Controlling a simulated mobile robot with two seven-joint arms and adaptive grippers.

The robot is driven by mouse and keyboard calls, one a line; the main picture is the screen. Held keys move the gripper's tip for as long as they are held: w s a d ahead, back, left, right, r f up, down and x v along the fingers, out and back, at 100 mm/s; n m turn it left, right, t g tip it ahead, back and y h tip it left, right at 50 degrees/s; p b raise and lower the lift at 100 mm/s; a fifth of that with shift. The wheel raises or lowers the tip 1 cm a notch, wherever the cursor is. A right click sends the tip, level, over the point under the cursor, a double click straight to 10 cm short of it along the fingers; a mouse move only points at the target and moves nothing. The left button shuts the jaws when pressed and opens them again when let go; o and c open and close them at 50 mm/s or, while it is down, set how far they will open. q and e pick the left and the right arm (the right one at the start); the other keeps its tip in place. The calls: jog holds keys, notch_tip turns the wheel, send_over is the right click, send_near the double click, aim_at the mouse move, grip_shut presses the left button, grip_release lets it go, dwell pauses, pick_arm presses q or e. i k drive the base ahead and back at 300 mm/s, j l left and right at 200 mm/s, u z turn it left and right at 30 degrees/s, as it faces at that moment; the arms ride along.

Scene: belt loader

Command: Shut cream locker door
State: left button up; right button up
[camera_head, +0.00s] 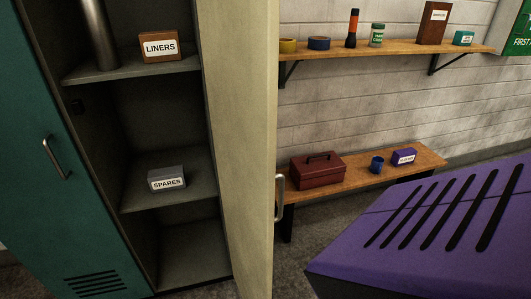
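The cream locker door (240,130) stands open in the head view, swung out toward me at the right side of an open locker. Its metal handle (279,196) shows at the door's right edge. The open locker has grey shelves (135,68) holding a brown LINERS box (159,46), a grey SPARES box (166,178) and a metal cylinder (98,32). Neither of my grippers shows in this view.
A teal locker door (50,170) with a handle is at the left. A purple slotted surface (440,225) fills the lower right. Behind, a wall shelf (390,47) holds several items, and a wooden bench (355,180) bears a red toolbox (317,171), a blue mug (377,165) and a purple box (404,157).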

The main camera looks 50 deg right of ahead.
aim_at(240, 39)
jog(key=k+l, duration=0.1)
jog(key=l, duration=0.25)
jog(key=k+l, duration=0.1)
jog(key=l, duration=0.25)
jog(key=k+l, duration=0.15)
jog(key=l, duration=0.15)
jog(key=i+l, duration=0.15)
jog(key=l, duration=0.2)
jog(key=i+l, duration=0.15)
jog(key=l, duration=0.2)
jog(key=i+l, duration=0.15)
jog(key=l, duration=0.15)
